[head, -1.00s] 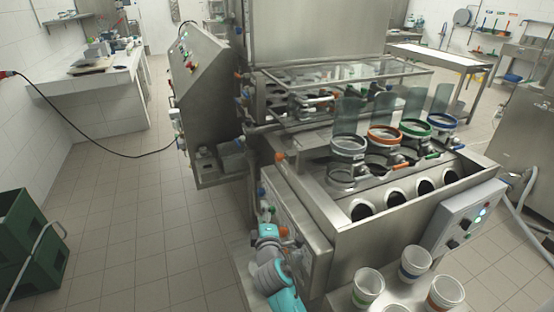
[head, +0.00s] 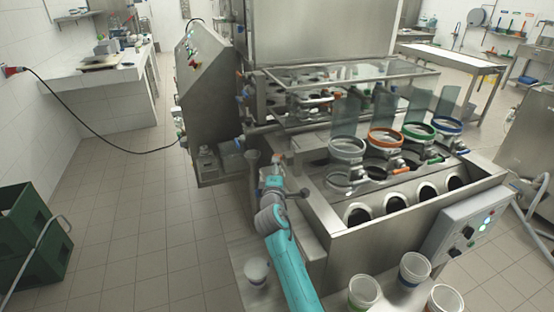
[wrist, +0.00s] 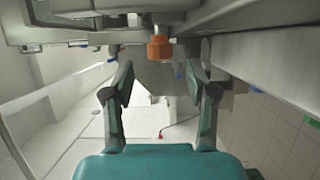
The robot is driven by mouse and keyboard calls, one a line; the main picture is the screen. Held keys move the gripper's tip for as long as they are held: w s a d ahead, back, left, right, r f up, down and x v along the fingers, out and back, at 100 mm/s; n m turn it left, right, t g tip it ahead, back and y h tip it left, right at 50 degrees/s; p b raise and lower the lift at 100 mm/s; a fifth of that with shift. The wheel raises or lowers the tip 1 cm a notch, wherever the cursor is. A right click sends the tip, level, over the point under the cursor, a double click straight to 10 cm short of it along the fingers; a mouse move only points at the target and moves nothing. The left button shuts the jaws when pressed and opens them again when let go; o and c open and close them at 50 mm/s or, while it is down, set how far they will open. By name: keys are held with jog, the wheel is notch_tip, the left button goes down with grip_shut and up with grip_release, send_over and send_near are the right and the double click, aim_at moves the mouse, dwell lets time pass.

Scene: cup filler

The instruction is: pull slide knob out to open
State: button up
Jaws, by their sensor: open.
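An orange knob (wrist: 159,48) on a short metal stem shows ahead in the wrist view, between the lines of my two fingers. My gripper (wrist: 160,72) is open, with one finger to each side and nothing held between them. I cannot tell how close the fingertips are to the knob. In the head view my gripper (head: 273,165) is at the left side of the steel filling machine (head: 325,222), near its upper edge. My arm partly hides that side and the knob there.
Cup holders with coloured rings (head: 386,138) stand on the machine. A control box (head: 470,232) is at its right front. Loose cups (head: 414,268) stand at the front, and one cup (head: 257,270) stands left of my arm. Green crates (head: 35,240) are far left, with open floor between.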

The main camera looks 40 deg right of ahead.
jog(key=x, duration=0.6)
jog(key=shift+w+d, duration=0.1)
jog(key=shift+w, duration=0.1)
